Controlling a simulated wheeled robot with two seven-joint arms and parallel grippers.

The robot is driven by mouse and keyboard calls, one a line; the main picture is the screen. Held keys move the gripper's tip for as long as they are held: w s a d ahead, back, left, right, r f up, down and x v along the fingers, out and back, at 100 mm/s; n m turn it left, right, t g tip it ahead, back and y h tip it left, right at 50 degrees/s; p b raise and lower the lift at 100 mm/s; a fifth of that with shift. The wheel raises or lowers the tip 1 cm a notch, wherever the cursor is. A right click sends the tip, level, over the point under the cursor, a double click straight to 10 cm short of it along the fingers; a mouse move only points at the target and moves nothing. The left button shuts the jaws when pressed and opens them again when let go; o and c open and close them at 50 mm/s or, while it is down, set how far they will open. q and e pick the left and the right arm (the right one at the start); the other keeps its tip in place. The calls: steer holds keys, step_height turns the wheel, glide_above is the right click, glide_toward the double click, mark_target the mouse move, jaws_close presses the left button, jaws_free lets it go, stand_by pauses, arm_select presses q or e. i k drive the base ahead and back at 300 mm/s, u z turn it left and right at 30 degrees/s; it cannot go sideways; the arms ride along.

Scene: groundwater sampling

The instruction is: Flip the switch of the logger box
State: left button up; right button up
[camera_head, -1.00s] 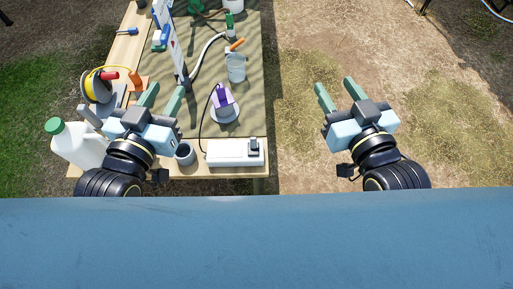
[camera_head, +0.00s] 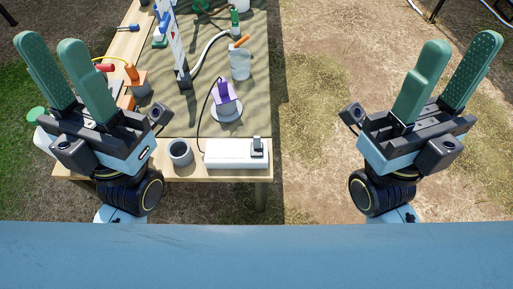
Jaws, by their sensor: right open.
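The logger box (camera_head: 225,154) is a low white box near the front right corner of the table. Its dark switch (camera_head: 258,147) sits at the box's right end; its exact position is too small to tell. A dark cable runs from the box's left end. My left gripper (camera_head: 50,45) is open and empty, raised over the left side of the table, to the left of the box. My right gripper (camera_head: 462,45) is open and empty, raised over bare ground well to the right of the table. Neither gripper touches the box.
A grey cup (camera_head: 180,153) stands just left of the box. A purple item on a round grey base (camera_head: 226,112) stands behind it. A clear beaker (camera_head: 240,66) and an upright white board (camera_head: 174,45) are further back. A white jug (camera_head: 42,140) is partly hidden by my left gripper.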

mark_target(256, 139)
steer(key=u, duration=2.3)
steer(key=k, duration=0.8)
steer(key=z, duration=1.2)
steer(key=i, duration=0.5)
steer(key=u, duration=0.05)
